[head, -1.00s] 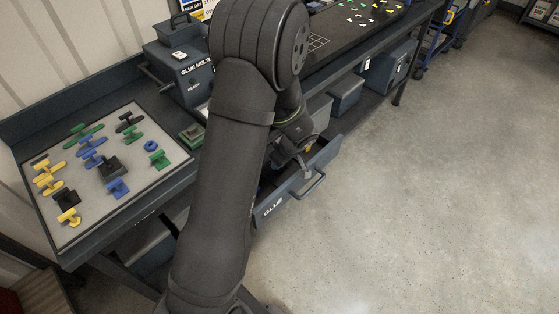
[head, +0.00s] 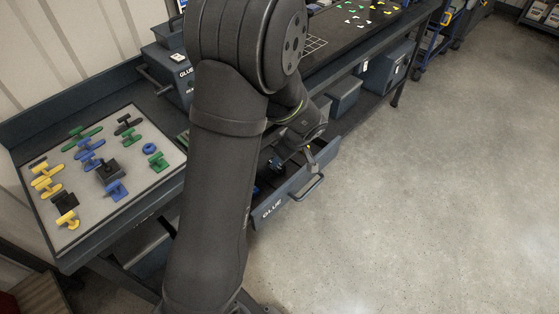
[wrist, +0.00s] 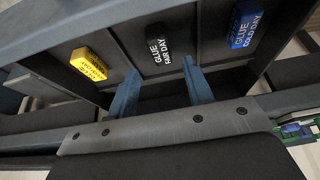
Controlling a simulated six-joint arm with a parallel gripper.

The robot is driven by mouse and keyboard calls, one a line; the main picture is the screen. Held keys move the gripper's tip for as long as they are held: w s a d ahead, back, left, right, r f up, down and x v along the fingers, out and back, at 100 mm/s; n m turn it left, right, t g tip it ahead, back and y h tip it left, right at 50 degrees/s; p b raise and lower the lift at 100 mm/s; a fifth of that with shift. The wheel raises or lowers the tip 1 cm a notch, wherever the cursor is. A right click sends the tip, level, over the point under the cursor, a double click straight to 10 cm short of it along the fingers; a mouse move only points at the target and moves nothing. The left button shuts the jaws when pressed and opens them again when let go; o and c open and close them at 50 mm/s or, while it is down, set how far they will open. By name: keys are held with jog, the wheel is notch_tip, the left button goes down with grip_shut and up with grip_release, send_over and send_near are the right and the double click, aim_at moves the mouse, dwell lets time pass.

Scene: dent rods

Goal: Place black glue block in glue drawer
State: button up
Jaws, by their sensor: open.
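The black glue block (wrist: 158,46), marked "GLUE FAIR DAY", lies in the middle compartment of the open glue drawer (wrist: 115,58). The drawer's front, labelled "GLUE", shows in the head view (head: 284,203). My gripper (wrist: 160,66) is open, with its two fingers apart and nothing held between them. The black block appears just beyond the fingertips, between them in the picture. In the head view my arm hides part of the drawer, and the black block cannot be made out there.
A yellow block (wrist: 88,63) lies in the drawer's left compartment and a blue block (wrist: 245,27), marked "GLUE COLD DAY", in the right one. A board (head: 95,215) with several coloured dent tabs lies on the bench at left. The floor (head: 430,200) beside the drawer is clear.

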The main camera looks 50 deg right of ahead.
jog(key=v, duration=0.6)
jog(key=shift+f, duration=0.15)
jog(key=x, duration=1.2)
jog(key=shift+w+f, duration=0.1)
jog(key=shift+f, duration=0.05)
jog(key=shift+r, duration=1.4)
